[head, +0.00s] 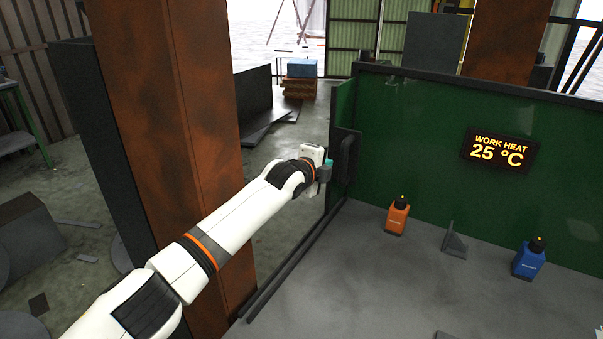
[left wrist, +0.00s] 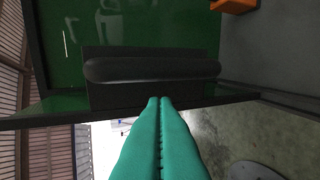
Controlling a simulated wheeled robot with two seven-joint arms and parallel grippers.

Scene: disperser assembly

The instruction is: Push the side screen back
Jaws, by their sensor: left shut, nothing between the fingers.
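The side screen (head: 341,108) is a dark green panel at the left end of the bench, folded or slid near the back green screen in the head view. It carries a black handle bar (left wrist: 150,69), which fills the middle of the left wrist view. My left gripper (head: 328,165) is shut and empty, with its teal fingers (left wrist: 160,104) pointing at the handle's edge. The fingertips are at or very near the handle; I cannot tell whether they touch. My right gripper is out of view.
A dark rail (head: 293,262) runs along the bench's left edge. An orange bottle (head: 397,216), a blue bottle (head: 527,259) and a small grey bracket (head: 454,243) stand on the grey bench top. A display (head: 501,149) reads 25 °C.

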